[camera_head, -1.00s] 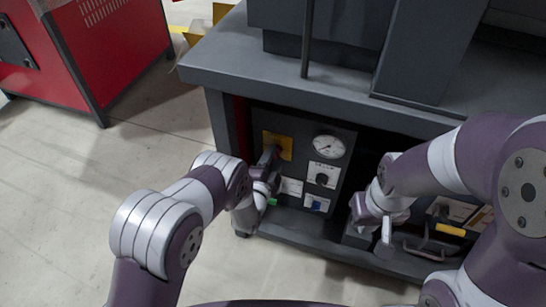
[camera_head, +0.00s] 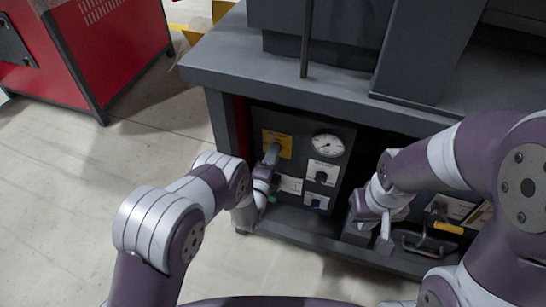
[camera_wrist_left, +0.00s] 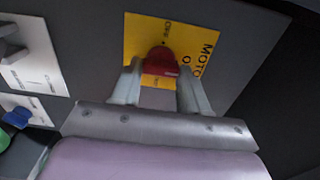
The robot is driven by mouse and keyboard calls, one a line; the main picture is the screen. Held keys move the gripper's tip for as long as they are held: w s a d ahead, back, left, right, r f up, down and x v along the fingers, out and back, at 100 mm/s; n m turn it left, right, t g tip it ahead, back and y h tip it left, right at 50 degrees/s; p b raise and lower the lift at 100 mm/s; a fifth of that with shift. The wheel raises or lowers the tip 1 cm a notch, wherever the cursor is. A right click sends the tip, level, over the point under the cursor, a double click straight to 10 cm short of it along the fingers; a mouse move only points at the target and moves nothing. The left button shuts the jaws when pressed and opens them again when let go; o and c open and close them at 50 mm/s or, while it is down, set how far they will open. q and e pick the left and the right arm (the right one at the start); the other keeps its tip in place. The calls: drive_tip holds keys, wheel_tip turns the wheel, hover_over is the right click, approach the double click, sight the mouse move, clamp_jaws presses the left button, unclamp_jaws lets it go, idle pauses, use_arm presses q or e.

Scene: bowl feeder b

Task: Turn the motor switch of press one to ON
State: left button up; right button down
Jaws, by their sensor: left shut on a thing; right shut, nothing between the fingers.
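The motor switch is a red knob (camera_wrist_left: 162,62) on a yellow plate (camera_wrist_left: 132,37) lettered "MOTO…" in the left wrist view; the rest of the word is covered. The yellow plate also shows in the head view (camera_head: 285,142) at the upper left of the dark control panel. My left gripper (camera_wrist_left: 160,72) is shut on the red knob, a finger on each side of it. In the head view my left gripper (camera_head: 274,150) reaches the plate and hides the knob. My right gripper (camera_head: 384,245) is shut and empty, low and to the right of the panel.
The panel also has a round gauge (camera_head: 328,145), a white plate with a black knob (camera_head: 322,173) and a blue switch (camera_head: 315,203). The grey bench top (camera_head: 270,75) overhangs it. A black case with a yellow handle (camera_head: 448,228) lies at the right.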

use_arm(q)
drive_tip(key=shift+s+f, duration=0.1)
drive_tip(key=o, duration=1.1)
drive_tip(key=shift+c, duration=0.2)
drive_tip(key=p+v, duration=0.4)
drive_tip(key=v, duration=0.8)
drive_tip(key=shift+s+p, duration=0.3)
drive_tip(key=shift+s, duration=0.05)
drive_tip(key=shift+a, duration=0.15)
